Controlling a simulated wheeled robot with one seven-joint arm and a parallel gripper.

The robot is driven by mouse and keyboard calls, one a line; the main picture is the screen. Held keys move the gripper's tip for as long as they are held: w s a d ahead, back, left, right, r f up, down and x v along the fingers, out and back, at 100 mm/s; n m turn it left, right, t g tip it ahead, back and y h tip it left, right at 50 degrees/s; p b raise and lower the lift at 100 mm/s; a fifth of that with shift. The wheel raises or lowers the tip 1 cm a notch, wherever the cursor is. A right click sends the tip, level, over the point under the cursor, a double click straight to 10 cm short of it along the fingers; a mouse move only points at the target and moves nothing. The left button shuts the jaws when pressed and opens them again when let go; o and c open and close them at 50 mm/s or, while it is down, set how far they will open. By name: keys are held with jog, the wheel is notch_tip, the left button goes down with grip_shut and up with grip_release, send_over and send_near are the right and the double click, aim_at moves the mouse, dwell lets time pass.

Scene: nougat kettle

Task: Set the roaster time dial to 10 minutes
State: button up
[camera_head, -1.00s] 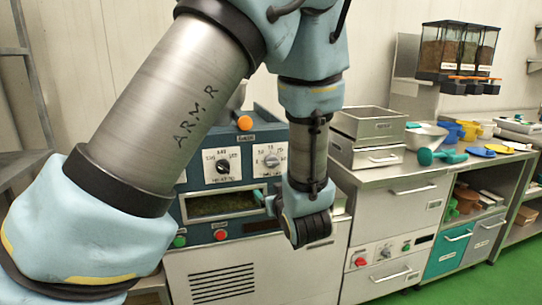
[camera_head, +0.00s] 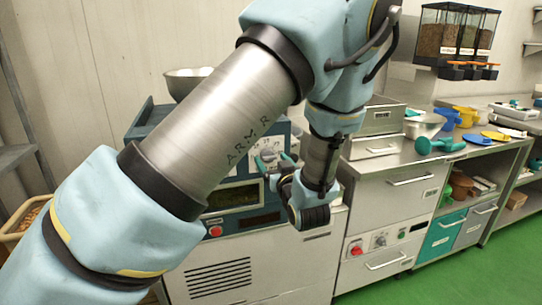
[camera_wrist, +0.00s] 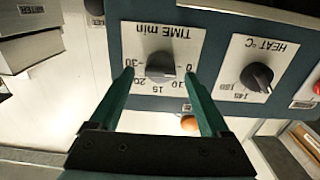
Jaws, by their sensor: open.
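The time dial is a dark round knob (camera_wrist: 159,66) on a white plate marked "TIME min", seen upside down in the wrist view. Numbers 0, 10, 15, 20 and 30 curve around it. I cannot tell exactly where its pointer stands. My gripper (camera_wrist: 159,76) is open, with one green finger on each side of the knob. Whether they touch it is unclear. In the head view my gripper (camera_head: 271,168) is at the front panel of the blue roaster (camera_head: 143,125), and my arm hides much of that panel.
The heat dial (camera_wrist: 257,77) sits beside the time dial, with a red button (camera_wrist: 317,88) beyond it. A metal bowl (camera_head: 187,82) rests atop the roaster. A steel counter with trays (camera_head: 375,145) and a green scoop (camera_head: 437,146) stands right. Green floor is clear in front.

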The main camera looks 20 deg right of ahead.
jog(key=shift+w+d, duration=0.1)
jog(key=shift+w, duration=0.55)
grip_shut()
